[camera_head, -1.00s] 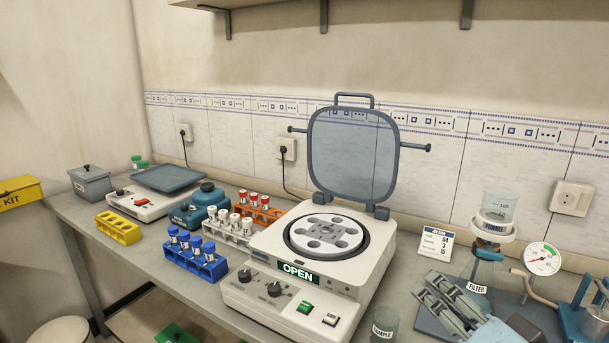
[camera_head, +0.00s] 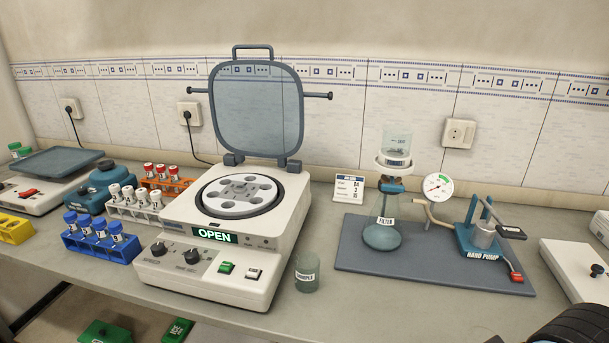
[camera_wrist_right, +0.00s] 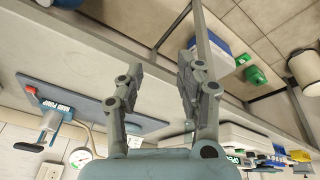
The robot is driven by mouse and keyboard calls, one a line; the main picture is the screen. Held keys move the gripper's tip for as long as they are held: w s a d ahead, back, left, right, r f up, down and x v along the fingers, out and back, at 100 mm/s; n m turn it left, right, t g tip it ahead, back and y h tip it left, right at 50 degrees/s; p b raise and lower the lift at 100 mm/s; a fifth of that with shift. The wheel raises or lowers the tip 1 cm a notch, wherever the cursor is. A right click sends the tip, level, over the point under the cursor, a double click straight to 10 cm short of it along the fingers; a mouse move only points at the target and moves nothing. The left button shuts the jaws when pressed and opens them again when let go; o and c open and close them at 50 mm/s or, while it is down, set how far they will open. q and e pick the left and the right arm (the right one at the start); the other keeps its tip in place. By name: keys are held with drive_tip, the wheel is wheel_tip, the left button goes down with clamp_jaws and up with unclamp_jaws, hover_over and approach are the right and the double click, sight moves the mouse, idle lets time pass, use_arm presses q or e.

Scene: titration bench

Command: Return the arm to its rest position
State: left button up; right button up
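My right gripper (camera_wrist_right: 160,66) shows in the right wrist view with its two grey fingers apart and nothing between them. It is out in front of the bench, and the hand pump (camera_wrist_right: 50,126) and its mat lie to the left in that view. No gripper shows in the head view; only a dark rounded part of my own body shows at its bottom right corner. My left gripper is not in view.
A centrifuge (camera_head: 225,285) with its lid up and "OPEN" on its display stands mid-bench. Beside it are a small sample beaker (camera_head: 307,273), tube racks (camera_head: 100,247), and a filter flask (camera_head: 382,237) with the hand pump (camera_head: 480,240) on a grey mat (camera_head: 420,275). The bench front is clear.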

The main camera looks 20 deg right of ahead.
drive_tip(key=s+d+f+b, duration=0.1)
drive_tip(key=s+f+b, duration=0.15)
drive_tip(key=f, duration=0.85)
drive_tip(key=s+d+f+g+b, duration=0.1)
drive_tip(key=s+f+b, duration=0.15)
drive_tip(key=f, duration=0.95)
drive_tip(key=s+f+b, duration=0.2)
drive_tip(key=f+b, duration=0.2)
drive_tip(key=f, duration=0.7)
drive_tip(key=s+f+g+b, duration=0.1)
drive_tip(key=s+f+b, duration=0.4)
drive_tip(key=s+f, duration=1)
drive_tip(key=shift+d+f, duration=0.3)
drive_tip(key=shift+d, duration=0.1)
